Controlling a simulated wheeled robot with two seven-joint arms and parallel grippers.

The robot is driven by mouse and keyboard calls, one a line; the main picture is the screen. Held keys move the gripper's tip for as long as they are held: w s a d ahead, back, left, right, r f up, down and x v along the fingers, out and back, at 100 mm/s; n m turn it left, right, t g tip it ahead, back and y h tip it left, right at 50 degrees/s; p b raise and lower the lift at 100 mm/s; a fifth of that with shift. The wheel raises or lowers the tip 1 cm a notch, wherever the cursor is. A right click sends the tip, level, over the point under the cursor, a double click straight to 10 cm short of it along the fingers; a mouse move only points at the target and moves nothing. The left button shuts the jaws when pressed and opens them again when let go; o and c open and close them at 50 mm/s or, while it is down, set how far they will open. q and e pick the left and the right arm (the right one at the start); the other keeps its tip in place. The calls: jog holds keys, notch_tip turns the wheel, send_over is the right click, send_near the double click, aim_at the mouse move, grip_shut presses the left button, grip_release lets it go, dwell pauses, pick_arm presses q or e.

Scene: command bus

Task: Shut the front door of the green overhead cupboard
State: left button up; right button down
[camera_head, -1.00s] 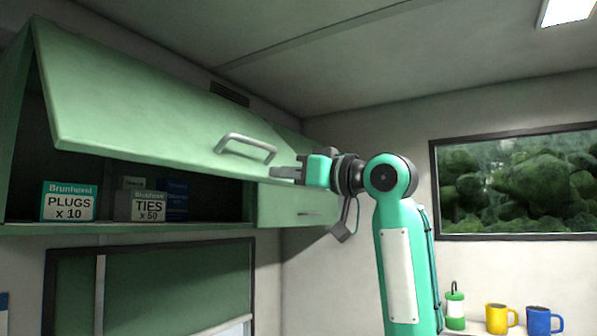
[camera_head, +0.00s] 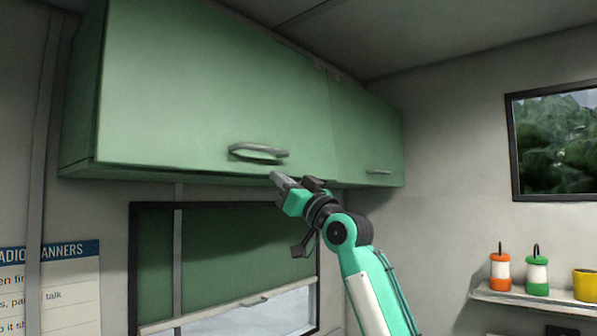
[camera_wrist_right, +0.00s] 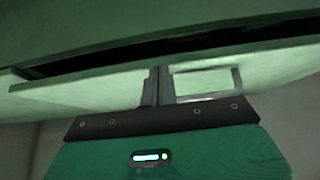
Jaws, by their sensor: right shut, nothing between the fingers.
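The green overhead cupboard (camera_head: 80,122) hangs on the wall at the upper left in the head view. Its front door (camera_head: 200,80) is down over the front, and the boxes inside are hidden. In the right wrist view a narrow dark gap (camera_wrist_right: 190,44) runs along the door's edge, so the door looks slightly ajar. The door's grey handle (camera_head: 258,153) is near its lower edge; it also shows in the right wrist view (camera_wrist_right: 237,82). My right gripper (camera_head: 277,179) is shut and empty, just below the handle by the door's lower edge; contact is unclear. My left gripper is out of view.
A second green cupboard door (camera_head: 365,125) adjoins on the right. Below is a window with a green blind (camera_head: 225,245). A shelf (camera_head: 540,300) at the right holds lanterns and a yellow mug (camera_head: 586,285). A wall sheet (camera_head: 60,290) is at lower left.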

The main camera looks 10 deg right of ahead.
jog(key=w+a, duration=0.1)
jog(key=w+a+p, duration=0.1)
jog(key=w, duration=0.1)
jog(key=shift+a+f, duration=0.2)
jog(key=shift+a, duration=0.05)
dwell(0.4)
